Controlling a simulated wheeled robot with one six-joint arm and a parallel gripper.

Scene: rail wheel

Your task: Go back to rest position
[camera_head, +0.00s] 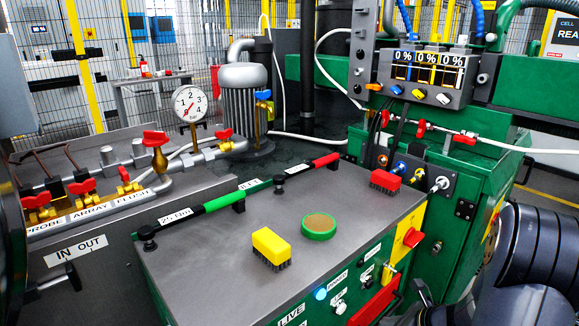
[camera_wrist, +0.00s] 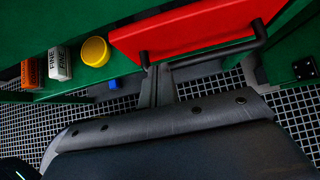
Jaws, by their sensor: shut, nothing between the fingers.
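My gripper (camera_wrist: 158,74) shows in the wrist view as narrow grey fingers, shut and empty, above its broad dark body. Its tips lie in the picture close to the left end of a black bar handle (camera_wrist: 205,53) on a red panel (camera_wrist: 185,30). I cannot tell whether they touch. In the head view my dark arm is at the lower right, low beside the green bench front. The red panel (camera_head: 376,303) shows there on the bench front. The gripper's fingertips are not clear in that view.
The bench top (camera_head: 200,275) holds a yellow brush (camera_head: 271,246), a green-rimmed round pad (camera_head: 319,227) and a red brush (camera_head: 385,181). A torque wrench (camera_head: 240,194) lies along its back. A yellow round item (camera_wrist: 95,51) and labelled blocks (camera_wrist: 60,63) sit left of the red panel. Grating lies below.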

